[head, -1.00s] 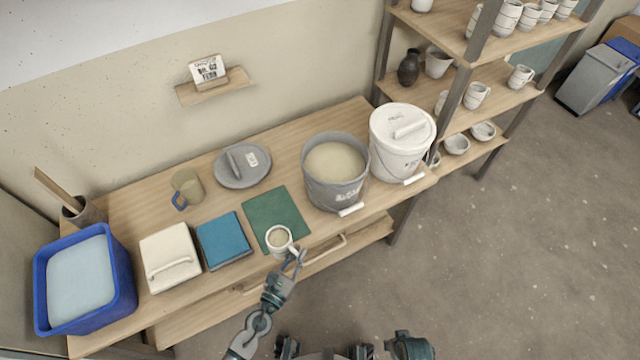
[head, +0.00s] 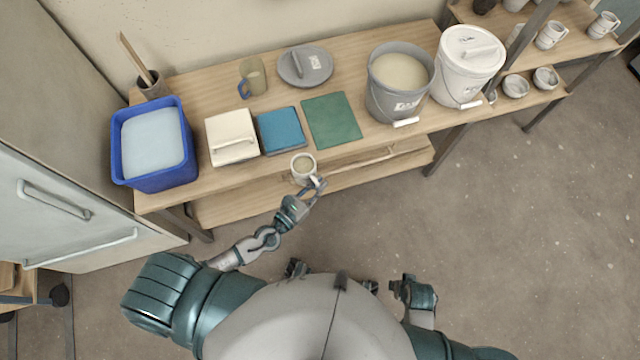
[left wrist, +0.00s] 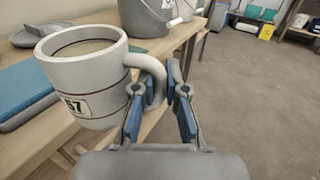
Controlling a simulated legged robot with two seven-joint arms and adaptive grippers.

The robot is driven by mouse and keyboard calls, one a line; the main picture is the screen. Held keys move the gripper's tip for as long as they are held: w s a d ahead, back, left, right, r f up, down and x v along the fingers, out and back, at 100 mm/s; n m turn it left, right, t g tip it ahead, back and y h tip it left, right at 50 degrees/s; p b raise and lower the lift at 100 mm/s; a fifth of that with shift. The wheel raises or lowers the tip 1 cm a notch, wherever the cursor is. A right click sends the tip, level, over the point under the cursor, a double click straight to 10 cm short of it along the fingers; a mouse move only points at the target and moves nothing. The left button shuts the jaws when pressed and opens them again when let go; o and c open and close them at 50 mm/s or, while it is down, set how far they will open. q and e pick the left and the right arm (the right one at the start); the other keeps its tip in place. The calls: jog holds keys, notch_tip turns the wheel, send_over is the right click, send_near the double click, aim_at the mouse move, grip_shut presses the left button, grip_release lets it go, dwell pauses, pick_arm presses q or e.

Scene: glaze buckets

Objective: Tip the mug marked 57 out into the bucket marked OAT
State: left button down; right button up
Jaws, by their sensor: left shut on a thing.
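The light grey mug marked 57 (left wrist: 80,75) has dark rings and beige liquid inside. My left gripper (left wrist: 162,90) is shut on its handle. In the head view the mug (head: 303,166) is about upright, at the table's front edge, with my left gripper (head: 317,186) on its front-right side. The open grey bucket (head: 392,98) holds cream glaze and stands at the table's right part, apart from the mug; I cannot read its label. It shows partly in the left wrist view (left wrist: 143,20). My right gripper (head: 400,284) is small and unclear beside my body.
A lidded white bucket (head: 463,72) stands right of the grey one. A green mat (head: 331,120), blue tile (head: 280,130), cream box (head: 231,137), blue tub (head: 117,165), olive mug (head: 256,77) and grey lid (head: 300,67) lie along the wooden table (head: 200,85).

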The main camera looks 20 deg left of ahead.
aim_at(294, 172)
pick_arm(q)
jog(key=shift+a+r, duration=0.15)
jog(key=shift+a, duration=0.3)
jog(key=shift+n+t+y, duration=0.4)
jog(key=shift+n+y, duration=0.3)
jog(key=shift+y, duration=0.1)
jog(key=a+r, duration=0.1)
jog(key=a, duration=0.1)
jog(key=w+a+r, duration=0.1)
jog(key=a, duration=0.1)
jog(key=w+a+r, duration=0.1)
jog(key=a, duration=0.1)
jog(key=w+a+r+n+y, duration=0.2)
jog(key=w+r+n+y, duration=0.1)
jog(key=r+y, duration=0.3)
jog(key=shift+w+r+n+t, duration=0.3)
jog(key=shift+w+r+t, duration=0.15)
jog(key=shift+r, duration=0.35)
